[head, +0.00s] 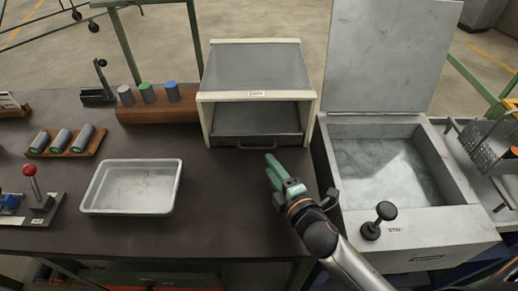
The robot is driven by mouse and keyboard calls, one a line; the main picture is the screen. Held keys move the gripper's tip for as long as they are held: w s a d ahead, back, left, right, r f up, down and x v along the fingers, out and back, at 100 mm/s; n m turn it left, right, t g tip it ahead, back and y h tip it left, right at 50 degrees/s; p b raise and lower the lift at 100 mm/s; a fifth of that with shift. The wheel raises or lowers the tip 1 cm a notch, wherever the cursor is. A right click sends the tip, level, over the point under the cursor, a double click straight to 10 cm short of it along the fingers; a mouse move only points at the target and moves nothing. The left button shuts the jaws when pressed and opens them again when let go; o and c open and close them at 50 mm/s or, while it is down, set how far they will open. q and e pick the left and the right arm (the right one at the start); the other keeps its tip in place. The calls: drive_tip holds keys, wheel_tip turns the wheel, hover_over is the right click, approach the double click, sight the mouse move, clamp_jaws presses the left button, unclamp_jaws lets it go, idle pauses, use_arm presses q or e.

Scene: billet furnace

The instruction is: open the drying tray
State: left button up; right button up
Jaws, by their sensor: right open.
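The drying tray (229,140) is a dark grey tray at the bottom of an open-fronted cream box (205,117) with a small label. A dark handle (262,147) runs along the tray's front, which sits about level with the box front. My right gripper (273,167), with green fingers, is open just in front of the handle, towards its right end. It looks apart from the handle, and its fingers overlap in this view. I cannot see inside the box's back. My left gripper is not in view.
A white basin (128,188) stands on the dark table at left. Wooden racks (150,113) with grey cylinders stand behind it. At right is a grey tank (418,220) with its lid (385,60) raised and a black knob (385,212). The table between basin and gripper is clear.

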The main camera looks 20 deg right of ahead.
sight(260, 160)
drive_tip(key=x, duration=0.8)
clamp_jaws()
idle(1.3)
